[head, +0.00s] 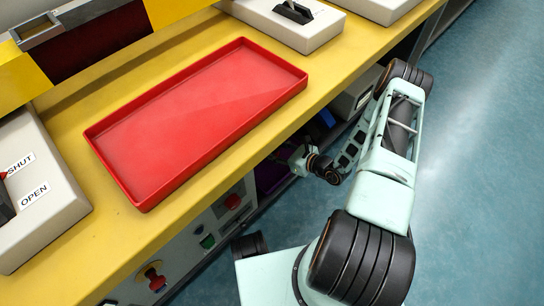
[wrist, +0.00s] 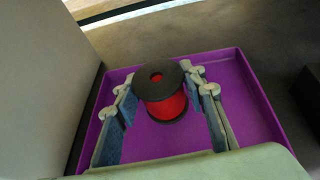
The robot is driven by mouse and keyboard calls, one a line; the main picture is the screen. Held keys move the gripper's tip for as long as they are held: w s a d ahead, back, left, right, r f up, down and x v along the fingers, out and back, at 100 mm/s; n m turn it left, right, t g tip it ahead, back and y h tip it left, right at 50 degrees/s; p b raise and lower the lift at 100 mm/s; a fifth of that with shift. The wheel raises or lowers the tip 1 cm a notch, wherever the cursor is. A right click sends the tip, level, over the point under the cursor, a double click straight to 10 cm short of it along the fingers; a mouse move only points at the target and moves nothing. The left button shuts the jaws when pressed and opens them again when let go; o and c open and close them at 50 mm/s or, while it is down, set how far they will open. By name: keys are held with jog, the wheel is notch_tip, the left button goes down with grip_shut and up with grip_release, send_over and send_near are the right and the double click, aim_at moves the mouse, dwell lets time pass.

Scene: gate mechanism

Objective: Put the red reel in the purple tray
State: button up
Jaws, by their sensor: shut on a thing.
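The red reel (wrist: 168,104), with black end discs, stands upright between the fingertips of my gripper (wrist: 161,88) in the wrist view. My gripper is shut on it. The purple tray (wrist: 253,104) lies around and beneath the reel, with its rim showing on the left, far and right sides. I cannot tell whether the reel's base touches the tray floor. In the head view my arm reaches under the yellow counter, and the reel is hidden there. A dark purple patch of the tray (head: 270,176) shows below the counter edge.
A pale wall or panel (wrist: 40,80) stands close on the left in the wrist view. In the head view an empty red tray (head: 200,120) sits on the yellow counter (head: 105,235), with a SHUT/OPEN switch box (head: 50,200) at left. Blue floor lies open at right.

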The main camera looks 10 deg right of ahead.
jog(key=shift+f+b, duration=0.65)
jog(key=shift+f, duration=1.05)
jog(key=shift+f, duration=0.1)
jog(key=shift+f, duration=0.15)
jog(key=o, duration=1.3)
jog(key=shift+r, duration=0.2)
jog(key=p+v, duration=0.3)
jog(key=v, duration=0.7)
jog(key=shift+s+d+r, duration=0.1)
jog(key=shift+d+r, duration=0.05)
jog(key=shift+d, duration=0.05)
jog(key=shift+v, duration=0.75)
jog(key=shift+s, duration=0.1)
